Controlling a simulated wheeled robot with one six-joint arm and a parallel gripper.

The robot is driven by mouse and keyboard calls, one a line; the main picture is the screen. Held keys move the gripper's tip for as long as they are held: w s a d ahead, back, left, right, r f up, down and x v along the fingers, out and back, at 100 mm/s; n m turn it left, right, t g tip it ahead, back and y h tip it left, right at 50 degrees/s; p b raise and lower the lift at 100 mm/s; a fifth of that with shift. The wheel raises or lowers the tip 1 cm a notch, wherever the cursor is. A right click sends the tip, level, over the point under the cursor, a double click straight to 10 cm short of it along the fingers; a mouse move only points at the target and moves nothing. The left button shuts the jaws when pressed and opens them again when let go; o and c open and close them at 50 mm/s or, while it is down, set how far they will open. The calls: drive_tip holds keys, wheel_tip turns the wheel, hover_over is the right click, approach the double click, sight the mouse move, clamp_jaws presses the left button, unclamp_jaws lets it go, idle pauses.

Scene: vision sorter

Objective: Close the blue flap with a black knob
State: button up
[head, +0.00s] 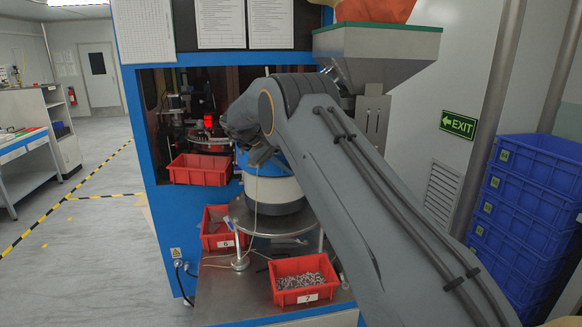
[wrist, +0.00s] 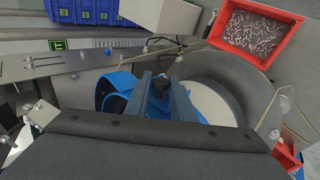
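In the wrist view, the blue flap (wrist: 120,88) lies below my gripper, with blue showing on both sides of the fingers. The black knob (wrist: 160,86) sits between the two grey fingers of my gripper (wrist: 161,92). The fingers are apart, one on each side of the knob. I cannot tell whether they press on it or only surround it. Much of the flap is hidden behind the fingers and the wrist. In the head view, my arm covers the fingers and the knob. A blue-banded round feeder (head: 270,190) stands below my wrist there.
A red bin of small metal parts (head: 302,281) stands in front, with red bins (head: 200,170) and (head: 218,238) to the left. A grey hopper (head: 375,55) is above; blue crates (head: 525,215) stand right.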

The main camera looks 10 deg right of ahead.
idle(0.3)
drive_tip(key=b+v, duration=0.3)
drive_tip(key=v, duration=0.4)
drive_tip(key=shift+a+r+b, duration=0.25)
drive_tip(key=shift+r+b, duration=0.05)
drive_tip(key=shift+d, duration=0.1)
